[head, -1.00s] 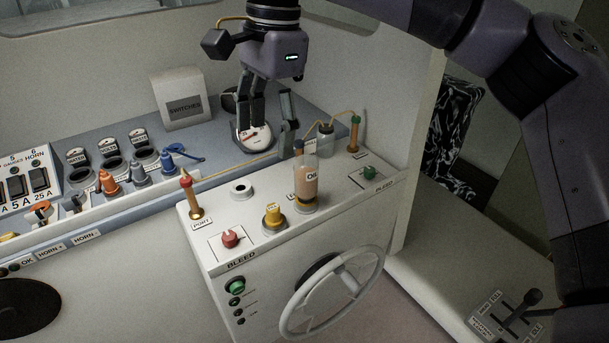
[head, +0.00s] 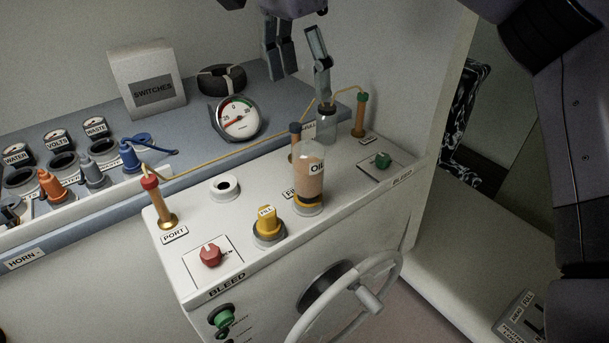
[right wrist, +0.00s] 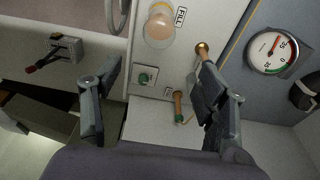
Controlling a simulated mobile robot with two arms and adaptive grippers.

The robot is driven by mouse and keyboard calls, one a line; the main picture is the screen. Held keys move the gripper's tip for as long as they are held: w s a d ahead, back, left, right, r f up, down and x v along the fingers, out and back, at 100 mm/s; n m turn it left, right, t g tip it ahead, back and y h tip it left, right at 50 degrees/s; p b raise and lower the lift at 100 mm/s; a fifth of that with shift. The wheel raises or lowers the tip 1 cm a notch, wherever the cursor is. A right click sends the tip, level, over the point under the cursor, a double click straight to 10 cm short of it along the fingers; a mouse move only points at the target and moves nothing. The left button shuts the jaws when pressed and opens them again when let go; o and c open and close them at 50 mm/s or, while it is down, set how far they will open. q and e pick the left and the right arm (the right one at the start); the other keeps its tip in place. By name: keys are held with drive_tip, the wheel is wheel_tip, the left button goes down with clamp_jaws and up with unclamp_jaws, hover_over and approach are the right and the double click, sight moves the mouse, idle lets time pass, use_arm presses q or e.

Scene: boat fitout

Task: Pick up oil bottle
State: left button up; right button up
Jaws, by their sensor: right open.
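My left gripper is not in view.
A yellow cap (head: 267,222), red knob (head: 210,255) and green knob (head: 381,160) surround the bottle. A thin pipe runs behind it between the orange posts (head: 158,203). The steering wheel (head: 385,272) juts out in front.

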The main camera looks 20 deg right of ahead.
sight(311, 145)
drive_tip(key=f+p, duration=0.1)
drive_tip(key=f, duration=0.3)
drive_tip(key=d+f+p, duration=0.1)
drive_tip(key=f, duration=0.3)
drive_tip(key=f+p, duration=0.1)
drive_tip(key=f, duration=0.3)
drive_tip(key=shift+w+d, duration=0.25)
drive_tip(key=shift+d, duration=0.05)
drive_tip(key=shift+s+f+p, duration=0.1)
drive_tip(key=shift+f+p, duration=0.05)
drive_tip(key=shift+p, duration=0.35)
wheel_tip(311, 145, down, 4)
drive_tip(key=p, duration=0.2)
drive_tip(key=shift+f+p, duration=0.1)
drive_tip(key=shift+p, duration=0.2)
drive_tip(key=shift+d+f, duration=0.1)
drive_tip(key=shift+f, duration=0.3)
drive_tip(key=shift+c, duration=0.3)
drive_tip(key=shift+r, duration=0.1)
drive_tip(key=c, duration=1.3)
drive_tip(key=shift+c, duration=0.5)
drive_tip(key=shift+r, duration=0.1)
